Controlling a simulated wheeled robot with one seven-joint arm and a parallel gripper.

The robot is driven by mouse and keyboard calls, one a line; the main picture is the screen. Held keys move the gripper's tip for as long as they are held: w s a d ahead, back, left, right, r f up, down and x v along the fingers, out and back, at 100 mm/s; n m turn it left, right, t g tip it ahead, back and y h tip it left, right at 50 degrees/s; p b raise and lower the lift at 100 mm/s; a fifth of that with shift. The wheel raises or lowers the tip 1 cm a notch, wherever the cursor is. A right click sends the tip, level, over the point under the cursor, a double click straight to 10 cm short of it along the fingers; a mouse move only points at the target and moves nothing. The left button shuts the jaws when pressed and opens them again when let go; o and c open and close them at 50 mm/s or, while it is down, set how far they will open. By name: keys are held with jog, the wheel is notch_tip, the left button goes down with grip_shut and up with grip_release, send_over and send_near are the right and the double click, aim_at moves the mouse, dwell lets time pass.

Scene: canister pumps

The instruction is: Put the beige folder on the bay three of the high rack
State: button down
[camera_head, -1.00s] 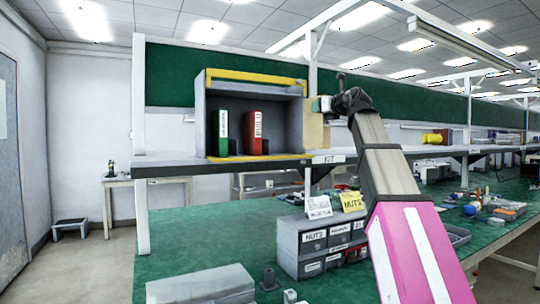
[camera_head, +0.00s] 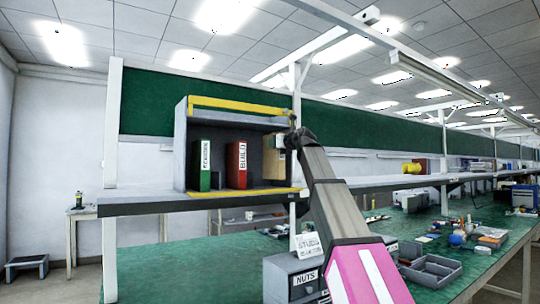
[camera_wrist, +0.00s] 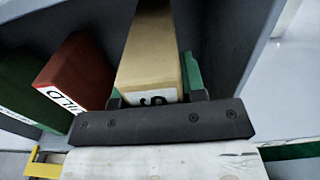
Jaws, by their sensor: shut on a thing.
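The high rack (camera_head: 181,150) is a grey open box with yellow strips along its top and bottom front edges. The green folder (camera_head: 200,165) and the red folder (camera_head: 236,165) stand upright in it, left and middle. The beige folder (camera_head: 272,162) is at the rack's right side, in front of or inside the right bay. My gripper (camera_head: 290,141) is shut on it. In the wrist view, the beige folder (camera_wrist: 150,55) extends away from my gripper (camera_wrist: 158,99), between the red folder (camera_wrist: 72,72) and the grey right wall. Its lower end and base contact are hidden.
The rack stands on a raised shelf (camera_head: 150,205) above a green bench (camera_head: 170,240). A grey drawer unit (camera_head: 283,277) with labels is below my arm. An open grey tray (camera_head: 432,270) and small parts lie on the bench to the right.

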aim_at(270, 152)
jog(key=shift+w+a+f, duration=0.5)
jog(key=shift+w+f, duration=0.1)
jog(key=shift+w, duration=0.15)
jog(key=shift+w+a+f, duration=0.5)
jog(key=shift+w+f, duration=0.05)
jog(key=shift+w, duration=0.2)
jog(key=shift+w+a+f, duration=0.5)
jog(key=shift+w+f, duration=0.1)
jog(key=shift+w, duration=0.15)
jog(key=shift+f, duration=0.15)
jog(key=c, duration=0.7)
grip_release()
jog(key=shift+r, duration=0.2)
jog(key=v, duration=1.2)
